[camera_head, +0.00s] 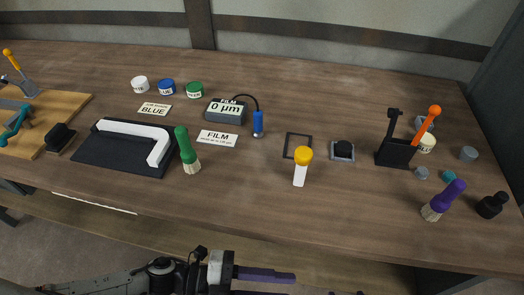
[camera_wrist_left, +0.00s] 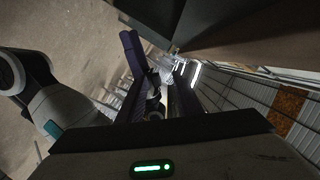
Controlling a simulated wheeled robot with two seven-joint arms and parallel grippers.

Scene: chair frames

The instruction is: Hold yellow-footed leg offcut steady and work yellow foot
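The yellow-footed leg offcut stands upright on the table near its front middle, with a white stem (camera_head: 299,176) below and the yellow foot (camera_head: 303,155) on top. My left gripper (camera_head: 268,284) is low in the head view, in front of the table edge and well short of the offcut. Its purple fingers are apart with nothing seen between them. The fingers also show in the left wrist view (camera_wrist_left: 158,72), again apart, with no offcut there. My right gripper is not in view.
A black square frame (camera_head: 287,146) lies just behind the offcut. A green-handled brush (camera_head: 186,147) stands left, near the black tray (camera_head: 90,155) with a white bent part. A film gauge (camera_head: 226,112) is behind. A black holder (camera_head: 394,153) and purple-handled brush (camera_head: 447,195) are right.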

